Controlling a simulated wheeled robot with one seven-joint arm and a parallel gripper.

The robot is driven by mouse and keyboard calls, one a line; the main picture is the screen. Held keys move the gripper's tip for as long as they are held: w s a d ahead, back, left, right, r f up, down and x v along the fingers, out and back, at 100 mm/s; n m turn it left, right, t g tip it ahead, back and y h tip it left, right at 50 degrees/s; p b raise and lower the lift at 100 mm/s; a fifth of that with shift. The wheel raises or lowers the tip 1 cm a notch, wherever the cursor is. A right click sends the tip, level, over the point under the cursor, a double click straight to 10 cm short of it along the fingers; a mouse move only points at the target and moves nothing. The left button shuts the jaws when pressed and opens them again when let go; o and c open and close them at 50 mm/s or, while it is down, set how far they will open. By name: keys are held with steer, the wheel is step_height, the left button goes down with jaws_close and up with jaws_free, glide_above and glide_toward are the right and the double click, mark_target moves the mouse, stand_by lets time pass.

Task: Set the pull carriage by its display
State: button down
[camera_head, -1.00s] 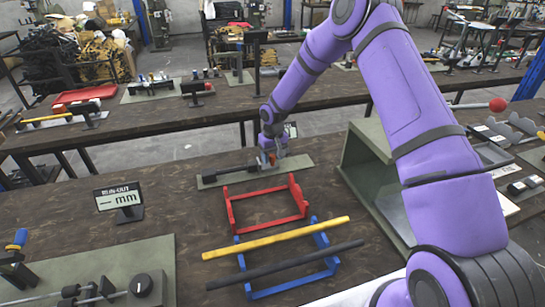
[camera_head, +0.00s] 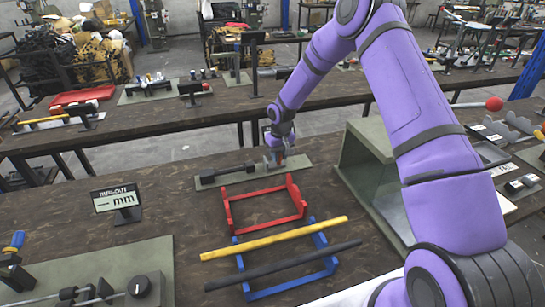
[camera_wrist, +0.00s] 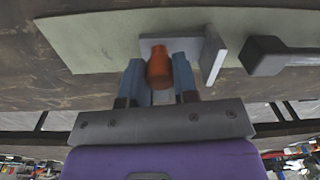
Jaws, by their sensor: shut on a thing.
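My gripper (camera_head: 276,158) is at the right part of a narrow pale green base plate (camera_head: 208,184) near the far edge of the table. In the wrist view my blue fingers (camera_wrist: 160,82) are shut on an orange knob (camera_wrist: 158,66). The knob stands on a grey carriage (camera_wrist: 187,45) with an upright plate at one side. A dark bar (camera_head: 232,172) lies along the base plate, left of the carriage; its block-shaped end (camera_wrist: 265,55) shows in the wrist view, apart from the carriage. I cannot read any display for this carriage.
A display (camera_head: 116,198) marked RUN-OUT, showing dashes and mm, stands at left. A red frame (camera_head: 265,223), a blue frame (camera_head: 290,290) with yellow and black bars, and a green open box (camera_head: 365,175) stand nearby.

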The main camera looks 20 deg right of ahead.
steer(key=c, duration=0.9)
jaws_free()
steer(key=shift+a, duration=0.1)
step_height(320, 180, up, 11)
steer(key=shift+f, duration=0.1)
step_height(320, 180, up, 16)
steer(key=t+h, duration=0.1)
glide_above(280, 154)
steer(key=s+d, duration=0.1)
steer(key=s, duration=0.7)
steer(key=s+r+t, duration=0.2)
steer(key=s+r, duration=0.8)
steer(key=s, duration=0.1)
steer(key=s+r, duration=0.1)
steer(key=s, duration=0.7)
steer(key=s+d+r+m+t, duration=0.1)
steer(key=s+r, duration=0.1)
steer(key=s, duration=0.6)
steer(key=s+d+r+t, duration=0.1)
steer(key=s, duration=0.8)
steer(key=shift+d+r+m+y, duration=0.1)
steer(key=shift+r+m+y, duration=0.2)
steer(key=shift+r+m, duration=0.1)
